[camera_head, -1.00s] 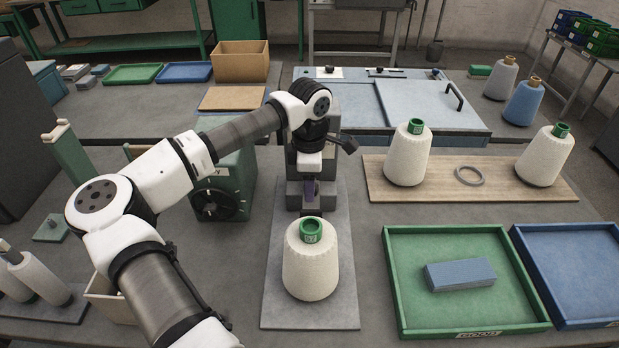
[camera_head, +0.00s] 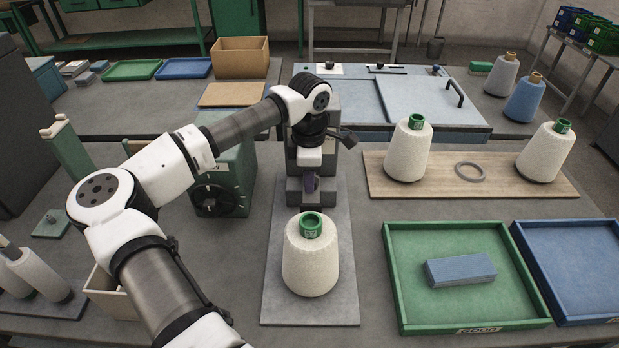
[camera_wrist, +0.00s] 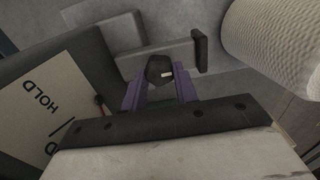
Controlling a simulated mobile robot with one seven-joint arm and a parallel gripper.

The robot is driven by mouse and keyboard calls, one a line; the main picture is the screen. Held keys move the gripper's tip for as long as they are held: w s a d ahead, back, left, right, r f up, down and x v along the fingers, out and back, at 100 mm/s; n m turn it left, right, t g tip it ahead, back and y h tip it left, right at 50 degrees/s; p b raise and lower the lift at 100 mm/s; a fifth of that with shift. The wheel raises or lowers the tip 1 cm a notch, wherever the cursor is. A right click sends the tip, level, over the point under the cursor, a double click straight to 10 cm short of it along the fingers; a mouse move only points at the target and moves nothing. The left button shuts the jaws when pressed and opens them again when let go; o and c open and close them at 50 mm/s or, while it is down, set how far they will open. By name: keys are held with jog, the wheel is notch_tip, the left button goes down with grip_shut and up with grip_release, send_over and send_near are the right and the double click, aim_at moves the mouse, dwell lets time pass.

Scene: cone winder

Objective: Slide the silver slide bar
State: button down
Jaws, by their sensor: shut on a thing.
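My gripper (camera_head: 310,184) points down at the grey block in the middle of the bench, its purple fingers partly hidden by my wrist. In the wrist view my gripper (camera_wrist: 160,92) is shut on a dark round knob (camera_wrist: 158,68). The knob stands on a silver-grey bar (camera_wrist: 183,50), which I take for the slide bar. A dark upright plate (camera_wrist: 201,50) is at the bar's right end. In the head view the bar is mostly hidden by my wrist and fingers.
A white yarn cone (camera_head: 311,265) stands close in front of the block, and it shows in the wrist view (camera_wrist: 280,35) at the right. A green machine (camera_head: 225,175) is to the left. A green tray (camera_head: 400,300) and a wooden board (camera_head: 455,190) lie to the right.

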jog(key=shift+w+f+b, duration=0.15)
jog(key=shift+w+b, duration=0.15)
jog(key=shift+w, duration=0.05)
jog(key=shift+w+r, duration=0.1)
jog(key=shift+r, duration=0.2)
jog(key=c, duration=1.1)
grip_release()
jog(key=shift+w+f, duration=0.1)
notch_tip(320, 180, up, 14)
jog(key=b, duration=0.2)
jog(key=shift+b, duration=0.35)
jog(key=shift+f, duration=0.15)
